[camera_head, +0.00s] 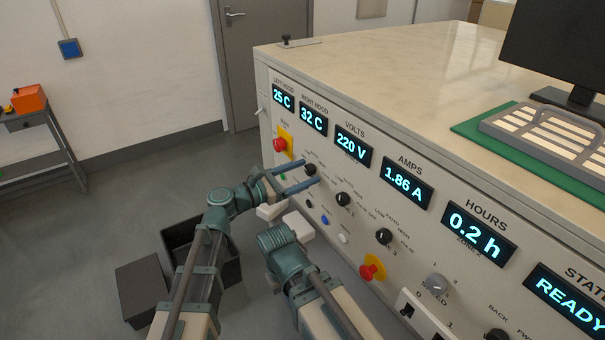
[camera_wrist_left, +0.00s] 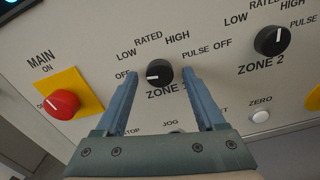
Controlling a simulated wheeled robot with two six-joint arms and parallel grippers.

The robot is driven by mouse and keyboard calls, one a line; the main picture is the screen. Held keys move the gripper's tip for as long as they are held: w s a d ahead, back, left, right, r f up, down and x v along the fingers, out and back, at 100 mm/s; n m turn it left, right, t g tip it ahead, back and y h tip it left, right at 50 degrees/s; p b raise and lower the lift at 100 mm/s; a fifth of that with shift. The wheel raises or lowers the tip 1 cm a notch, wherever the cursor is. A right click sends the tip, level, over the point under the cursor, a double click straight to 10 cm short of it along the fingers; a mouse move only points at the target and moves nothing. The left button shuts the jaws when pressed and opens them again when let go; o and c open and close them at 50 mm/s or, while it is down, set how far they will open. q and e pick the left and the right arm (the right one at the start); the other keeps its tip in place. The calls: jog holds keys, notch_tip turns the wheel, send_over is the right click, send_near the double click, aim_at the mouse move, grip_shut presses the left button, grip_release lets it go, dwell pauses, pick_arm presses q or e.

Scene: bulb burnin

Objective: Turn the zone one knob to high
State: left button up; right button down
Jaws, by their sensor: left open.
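The zone one knob (camera_head: 310,170) is a round black knob on the cream panel. In the left wrist view the knob (camera_wrist_left: 159,73) has its white mark pointing left, towards the OFF label. LOW, RATED, HIGH and PULSE are printed in an arc from its left over its top to its right. My left gripper (camera_head: 311,172) is open, with its two blue fingers reaching to the panel. In the left wrist view the fingers (camera_wrist_left: 164,76) stand on either side of the knob with small gaps. My right arm shows, but its gripper fingers do not.
The zone two knob (camera_wrist_left: 271,41) is to the right. A red main button (camera_wrist_left: 62,104) on a yellow plate is to the left. Below the knob are a blue button (camera_head: 324,219) and a white zero button (camera_wrist_left: 260,117). Dark bins (camera_head: 146,288) stand on the floor.

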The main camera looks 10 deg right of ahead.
pick_arm(q)
grip_shut()
dwell(0.4)
jog(key=m, duration=1.1)
jog(key=shift+w+a+r, duration=0.1)
jog(key=shift+r, duration=0.05)
jog(key=m, duration=0.6)
jog(key=shift+m, duration=0.4)
jog(key=m, duration=0.5)
jog(key=shift+r+m, duration=0.1)
jog(key=shift+m, duration=0.5)
